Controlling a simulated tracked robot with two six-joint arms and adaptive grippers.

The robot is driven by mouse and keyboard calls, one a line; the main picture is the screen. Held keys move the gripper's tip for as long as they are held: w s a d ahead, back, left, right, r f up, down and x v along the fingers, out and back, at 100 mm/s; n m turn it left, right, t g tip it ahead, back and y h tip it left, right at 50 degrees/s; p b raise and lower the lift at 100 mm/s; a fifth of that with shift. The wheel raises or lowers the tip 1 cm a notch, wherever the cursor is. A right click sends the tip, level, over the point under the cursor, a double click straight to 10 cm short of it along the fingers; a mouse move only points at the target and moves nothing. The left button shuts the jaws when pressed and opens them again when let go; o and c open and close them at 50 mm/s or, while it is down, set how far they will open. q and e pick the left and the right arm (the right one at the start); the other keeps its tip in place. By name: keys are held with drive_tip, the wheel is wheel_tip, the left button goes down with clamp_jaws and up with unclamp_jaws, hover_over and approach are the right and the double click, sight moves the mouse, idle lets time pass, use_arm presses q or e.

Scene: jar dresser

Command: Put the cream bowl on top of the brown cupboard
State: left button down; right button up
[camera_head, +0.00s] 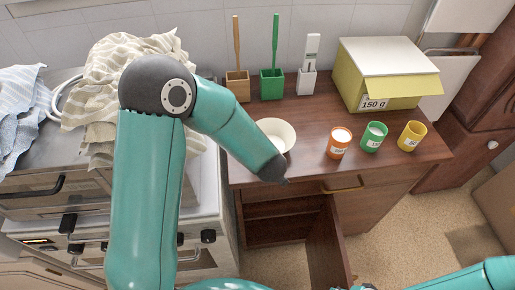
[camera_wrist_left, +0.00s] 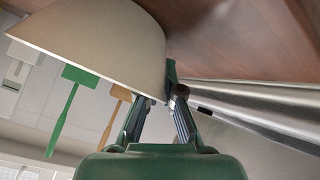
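The cream bowl (camera_head: 281,131) stands on the brown wooden dresser top, near its left edge, partly behind my left forearm. In the left wrist view the bowl (camera_wrist_left: 100,40) appears upside down, and my left gripper (camera_wrist_left: 160,88) is at its rim. One finger lies against the outer wall; the other's tip is hidden behind the wall. The fingers look closed on the wall. In the head view the forearm hides this gripper. My right gripper (camera_head: 366,287) barely shows at the bottom edge, its fingers unclear. A dark brown cupboard (camera_head: 488,118) stands at the far right; its top is not clearly visible.
Orange (camera_head: 338,147), green (camera_head: 374,140) and yellow (camera_head: 411,138) jars stand right of the bowl. A yellow box (camera_head: 378,85) and utensil holders line the back. A lower dresser door (camera_head: 328,248) hangs open. A stove with cloths is at left.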

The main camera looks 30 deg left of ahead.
use_arm(q)
drive_tip(key=shift+s, duration=0.1)
drive_tip(key=c, duration=1.3)
unclamp_jaws()
drive_tip(key=shift+r, duration=0.1)
drive_tip(key=v, duration=1.2)
